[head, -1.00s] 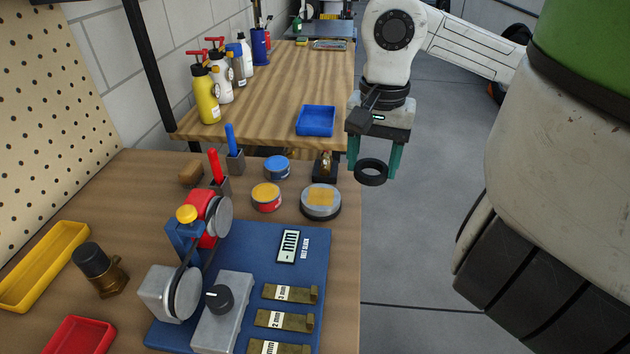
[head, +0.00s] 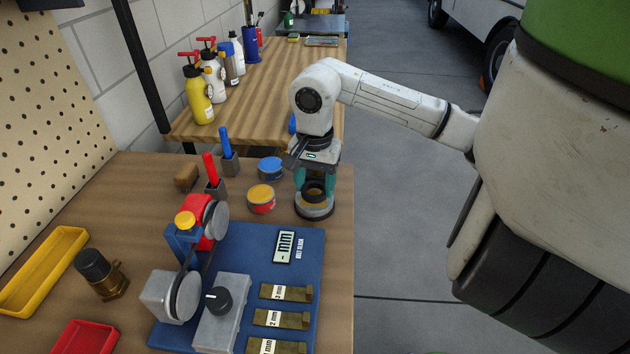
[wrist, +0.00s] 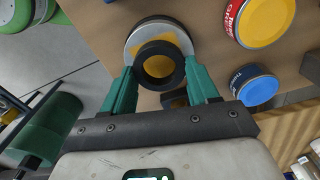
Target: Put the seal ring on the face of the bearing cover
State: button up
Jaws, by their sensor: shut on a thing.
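The seal ring, a thick black ring, is in my gripper (head: 314,184); in the wrist view the ring (wrist: 160,46) sits between the two teal fingers (wrist: 163,82). The bearing cover (head: 314,213) is a round grey disc with a dark base and a yellow patch on its face, near the right edge of the workbench. The ring overlaps the cover in both views and appears just above it; any gap is hard to judge. In the wrist view the cover (wrist: 135,35) shows behind the ring, and yellow shows through the hole.
A red-and-yellow tin (head: 261,199) and a blue tin (head: 271,168) stand left of the cover. Red (head: 211,170) and blue (head: 226,141) markers stand in holders. A blue belt fixture (head: 265,245) lies in front. Open floor is to the right.

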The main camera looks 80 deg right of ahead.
aim_at(315, 188)
jog(key=shift+f, duration=0.25)
jog(key=shift+f+b, duration=0.2)
jog(key=shift+b, duration=0.1)
jog(key=o, duration=1)
jog(key=shift+r, duration=0.15)
notch_tip(315, 188, up, 12)
jog(key=shift+r+b, duration=0.1)
jog(key=shift+b, duration=0.2)
